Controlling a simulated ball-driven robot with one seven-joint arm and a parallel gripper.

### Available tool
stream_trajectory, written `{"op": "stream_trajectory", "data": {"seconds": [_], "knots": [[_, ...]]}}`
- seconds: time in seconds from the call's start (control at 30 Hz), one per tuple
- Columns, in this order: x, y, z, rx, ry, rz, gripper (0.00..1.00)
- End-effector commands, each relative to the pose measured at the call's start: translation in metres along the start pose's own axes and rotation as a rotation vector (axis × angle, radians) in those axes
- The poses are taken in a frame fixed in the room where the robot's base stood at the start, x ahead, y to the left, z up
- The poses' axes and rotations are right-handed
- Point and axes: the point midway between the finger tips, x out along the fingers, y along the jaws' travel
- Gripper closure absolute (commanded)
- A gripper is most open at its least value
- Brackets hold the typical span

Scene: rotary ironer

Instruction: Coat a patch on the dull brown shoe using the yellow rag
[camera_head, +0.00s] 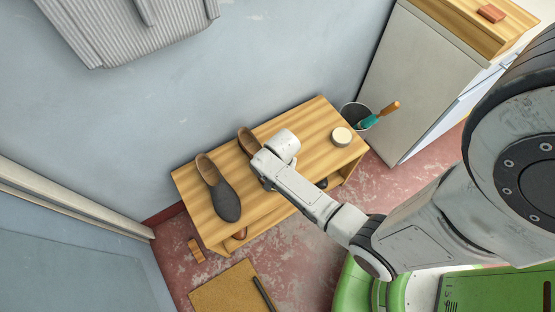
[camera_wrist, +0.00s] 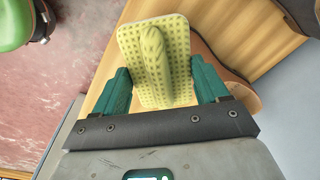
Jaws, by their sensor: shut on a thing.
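My gripper (camera_wrist: 162,74) is shut on the yellow rag (camera_wrist: 132,40), a dotted pad with a raised ridge between the teal fingers. In the wrist view the brown shoe (camera_wrist: 243,92) lies behind and to the right of the rag, partly covered by it and the right finger. I cannot tell whether rag and shoe touch. In the head view only the shoe's back end (camera_head: 247,138) shows; my arm hides the rest, and hides my fingers and the rag. A dark grey shoe (camera_head: 227,201) with a brown inside lies at the left of the wooden bench (camera_head: 298,118).
A round pale tin (camera_head: 341,137) sits at the bench's right end. Beyond it stands a bin (camera_head: 351,109) with a teal and orange-handled tool. A tan mat (camera_head: 222,291) and a small wooden brush (camera_head: 195,250) lie on the red floor. The wall borders the bench's back.

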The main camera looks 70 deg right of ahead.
Motion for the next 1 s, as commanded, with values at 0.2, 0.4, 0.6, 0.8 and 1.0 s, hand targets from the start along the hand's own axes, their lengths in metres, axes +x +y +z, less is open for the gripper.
{"op": "stream_trajectory", "data": {"seconds": [0.2,0.4,0.6,0.8,1.0], "knots": [[-0.009,0.000,0.000,0.000,0.000,0.000,0.51],[-0.008,0.000,0.000,0.000,0.000,0.000,0.51],[-0.020,0.000,0.000,-0.001,0.000,0.000,0.51],[-0.036,-0.001,0.000,-0.001,0.000,0.000,0.51],[-0.039,0.000,0.000,-0.001,0.000,0.000,0.51]]}}
